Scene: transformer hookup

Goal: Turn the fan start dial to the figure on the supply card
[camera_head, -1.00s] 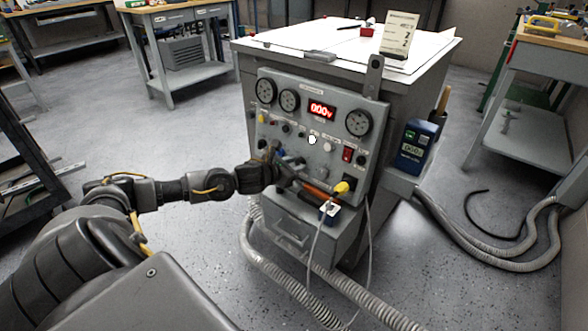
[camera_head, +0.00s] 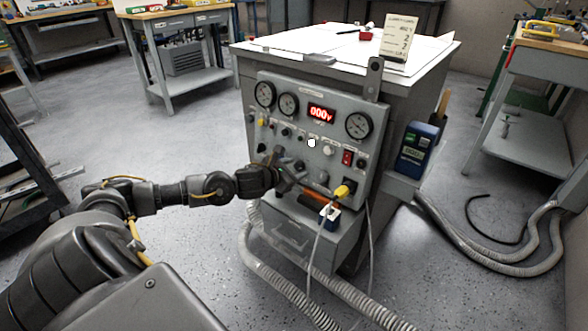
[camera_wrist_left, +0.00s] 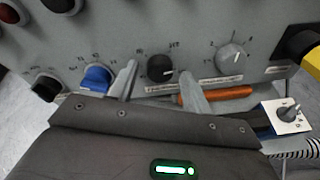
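The supply card (camera_head: 400,38) stands on the cabinet top at the back right; its figures are too small to read surely. In the left wrist view, a black dial (camera_wrist_left: 161,68) with a pale pointer mark sits between the two fingers of my left gripper (camera_wrist_left: 160,84). The fingers are apart, with gaps visible beside the dial. A blue knob (camera_wrist_left: 96,77) is to its left and a grey dial (camera_wrist_left: 233,56) to its right. I cannot read which is the fan start dial. My left gripper (camera_head: 291,172) is at the panel's lower part. My right gripper is not in view.
An orange-handled tool (camera_head: 312,202) lies on the ledge below, beside a small white-faced switch box (camera_head: 330,214). A yellow plug (camera_head: 342,191) sticks out at right. Hoses (camera_head: 290,285) lie on the floor.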

